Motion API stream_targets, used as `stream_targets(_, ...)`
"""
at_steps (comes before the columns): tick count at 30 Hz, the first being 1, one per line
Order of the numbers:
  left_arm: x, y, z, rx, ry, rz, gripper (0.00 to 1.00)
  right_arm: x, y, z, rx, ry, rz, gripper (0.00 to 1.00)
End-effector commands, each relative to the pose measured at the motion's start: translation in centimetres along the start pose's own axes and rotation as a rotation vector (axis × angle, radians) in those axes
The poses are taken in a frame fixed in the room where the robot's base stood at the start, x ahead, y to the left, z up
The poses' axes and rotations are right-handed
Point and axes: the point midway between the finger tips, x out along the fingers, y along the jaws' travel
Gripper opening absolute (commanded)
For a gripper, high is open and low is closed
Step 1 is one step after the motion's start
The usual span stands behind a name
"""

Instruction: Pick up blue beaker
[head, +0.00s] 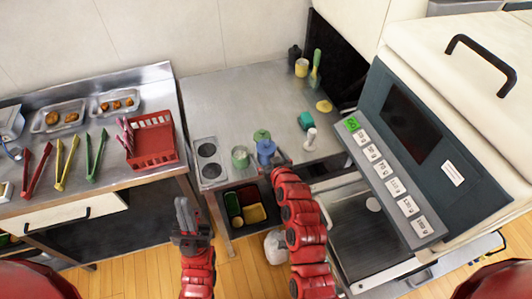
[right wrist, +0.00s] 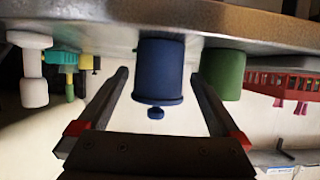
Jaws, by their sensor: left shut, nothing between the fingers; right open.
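The blue beaker (head: 266,152) stands upright on the metal counter, near its front edge. My right gripper (head: 277,162) is right beside it, mostly hidden behind its own arm in the head view. In the right wrist view, which is upside down, the blue beaker (right wrist: 160,70) shows between the two open fingers, with a visible gap on each side. I cannot tell how deep it sits between them. My left gripper (head: 186,215) is shut and empty, low in front of the counters, away from the beaker.
A white shaker-like object (head: 310,138) and a teal item (head: 305,121) are to the right. A two-hole metal holder (head: 209,160) is left. A large machine (head: 420,130) bounds the right.

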Motion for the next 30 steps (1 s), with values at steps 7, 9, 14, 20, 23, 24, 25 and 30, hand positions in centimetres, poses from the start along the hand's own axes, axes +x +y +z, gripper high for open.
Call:
stream_targets(7,1.3,-0.1,-0.2,0.0,0.0,0.0,0.0,1.6,0.0,-0.3,0.001,-0.005,-0.002,1.0)
stream_targets(9,1.8,-0.1,-0.3,0.0,0.0,0.0,0.0,2.4,0.1,-0.7,0.0,0.0,-0.001,1.0)
stream_targets(14,2.3,-0.1,-0.4,0.0,0.0,0.0,0.0,4.1,0.1,-0.4,0.001,-0.002,-0.002,1.0)
stream_targets(20,2.6,-0.1,-0.4,0.0,0.0,0.0,0.0,5.2,0.1,-0.4,0.0,0.0,-0.001,1.0)
stream_targets(23,2.5,-0.1,-0.4,0.0,0.0,0.0,0.0,5.3,0.1,-0.2,0.0,0.0,0.0,1.0)
stream_targets(24,2.5,-0.1,-0.4,0.0,0.0,0.0,0.0,5.3,0.1,-0.2,0.0,0.0,0.0,1.0)
stream_targets(25,2.5,-0.1,-0.4,0.0,0.0,0.0,0.0,5.2,0.1,-0.2,0.0,0.0,0.0,1.0)
stream_targets(30,2.5,-0.1,-0.4,0.0,0.0,0.0,0.0,5.2,0.1,-0.2,0.0,0.0,0.0,0.86)
